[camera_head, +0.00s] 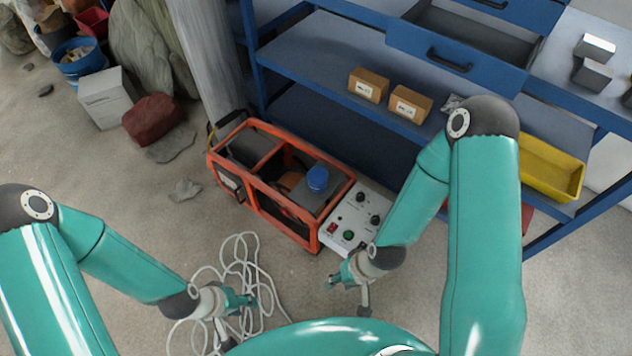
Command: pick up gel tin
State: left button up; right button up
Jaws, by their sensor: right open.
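A small round blue tin (317,178), which looks like the gel tin, sits on top of the orange-framed machine (262,213), towards its right end. My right gripper (347,296) is open and empty, in front of the machine and its control panel, apart from the tin. My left gripper (238,319) looks open and empty, low on the left over the white cable, further from the tin. Nothing covers the tin in this view.
A control panel (352,216) with knobs adjoins the machine. The blue shelf unit (330,46) behind holds two cardboard boxes (388,94) and a yellow bin (550,168). A white cable (243,262) lies coiled on the floor. Rocks, a white box (106,97) and a bucket stand left.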

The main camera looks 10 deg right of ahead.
aim_at(317, 176)
jog(key=u, duration=0.45)
jog(key=k, duration=1)
jog(key=u, duration=0.9)
jog(key=i, duration=1.4)
jog(key=z, duration=0.85)
jog(key=i, duration=1.05)
jog(key=z, duration=0.95)
jog(key=i, duration=0.25)
jog(key=z, duration=0.05)
jog(key=k, duration=0.8)
jog(key=z, duration=0.15)
jog(key=i, duration=0.65)
jog(key=z, duration=0.05)
